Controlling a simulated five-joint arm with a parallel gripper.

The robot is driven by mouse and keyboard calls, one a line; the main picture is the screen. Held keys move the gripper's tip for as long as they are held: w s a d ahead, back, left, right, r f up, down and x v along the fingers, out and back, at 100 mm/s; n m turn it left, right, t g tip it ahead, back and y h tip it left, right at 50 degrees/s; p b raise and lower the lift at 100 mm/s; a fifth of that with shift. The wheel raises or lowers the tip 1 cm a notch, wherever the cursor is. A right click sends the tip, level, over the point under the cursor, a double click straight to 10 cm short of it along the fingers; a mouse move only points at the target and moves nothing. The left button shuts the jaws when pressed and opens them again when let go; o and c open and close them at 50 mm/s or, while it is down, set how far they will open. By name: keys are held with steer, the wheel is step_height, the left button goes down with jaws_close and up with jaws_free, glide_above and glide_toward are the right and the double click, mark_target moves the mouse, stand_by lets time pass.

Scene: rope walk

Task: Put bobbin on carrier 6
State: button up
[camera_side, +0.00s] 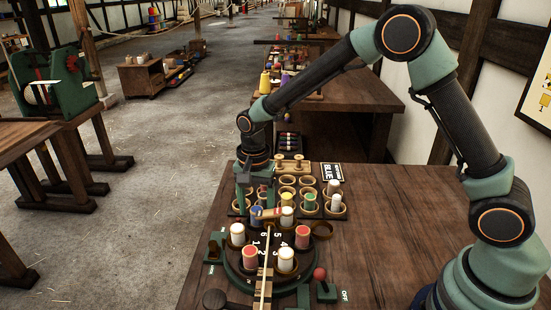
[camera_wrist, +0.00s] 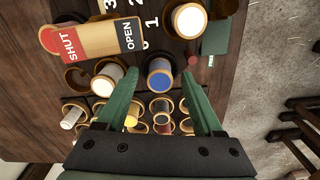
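A bobbin with a blue top (camera_side: 256,215) stands upright at the back of the round dark carrier plate (camera_side: 235,275), near the number 6. Whether the fingers reach down around the bobbin I cannot tell. A sign reading BLUE (camera_side: 332,173) stands behind the rack.
Other carriers hold white bobbins (camera_side: 286,259) and red bobbins (camera_side: 250,257). A SHUT/OPEN lever plate (camera_wrist: 95,40) lies close to the blue bobbin. A rack of cups (camera_side: 288,180) with several bobbins stands behind. The table's right side (camera_side: 400,225) is clear.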

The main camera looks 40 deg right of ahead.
mark_target(256, 209)
step_height(256, 209, up, 12)
steer(key=s+d+r+n+t, duration=0.2)
steer(key=s+d+n, duration=0.3)
steer(key=s, duration=0.3)
steer(key=s+d+r+n+t, duration=0.3)
steer(key=s+d+r+n, duration=0.1)
steer(key=s+d+n, duration=0.1)
steer(key=s+n, duration=0.1)
steer(key=s, duration=0.1)
steer(key=shift+s+d+t, duration=0.15)
steer(key=shift+s+t, duration=0.15)
steer(key=shift+s, duration=0.05)
steer(key=shift+r, duration=0.15)
steer(key=shift+r, duration=2.45)
